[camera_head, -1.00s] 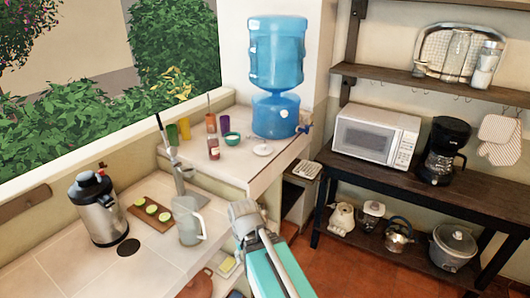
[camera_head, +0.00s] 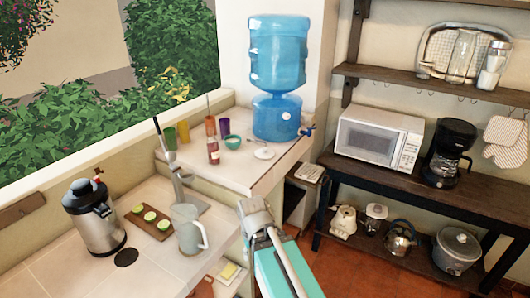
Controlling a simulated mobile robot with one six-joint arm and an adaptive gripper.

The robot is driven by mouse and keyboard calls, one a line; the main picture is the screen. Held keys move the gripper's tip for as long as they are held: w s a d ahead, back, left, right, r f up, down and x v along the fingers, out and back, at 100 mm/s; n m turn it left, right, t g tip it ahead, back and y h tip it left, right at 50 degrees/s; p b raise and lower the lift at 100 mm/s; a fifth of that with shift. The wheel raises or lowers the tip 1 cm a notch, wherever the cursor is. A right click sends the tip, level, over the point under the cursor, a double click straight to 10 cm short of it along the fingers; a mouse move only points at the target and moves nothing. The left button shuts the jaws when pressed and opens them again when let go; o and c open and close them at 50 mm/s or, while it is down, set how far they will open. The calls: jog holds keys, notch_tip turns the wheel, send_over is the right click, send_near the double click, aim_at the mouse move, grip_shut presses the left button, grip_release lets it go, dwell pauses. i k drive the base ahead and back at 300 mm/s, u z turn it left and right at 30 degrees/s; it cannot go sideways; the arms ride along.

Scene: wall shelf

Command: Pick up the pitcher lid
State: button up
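A small white disc (camera_head: 264,153), which looks like the pitcher lid, lies flat on the raised counter in front of the blue water dispenser. A clear pitcher (camera_head: 187,232) with a handle stands on the lower tiled counter; whether its top is covered is too small to tell. My gripper (camera_head: 252,208) is at the end of my teal arm, in front of the raised counter's edge. It is to the right of the pitcher and apart from the disc. Its fingers are not clear enough to show whether it is open or shut.
The water dispenser (camera_head: 277,80), a bottle (camera_head: 213,151), a teal bowl (camera_head: 232,141) and several cups crowd the raised counter (camera_head: 215,172). A metal jug (camera_head: 95,218) and a board with lime pieces (camera_head: 150,222) are at left.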

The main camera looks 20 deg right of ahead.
aim_at(264, 153)
jog(key=i, duration=0.85)
jog(key=u, duration=0.05)
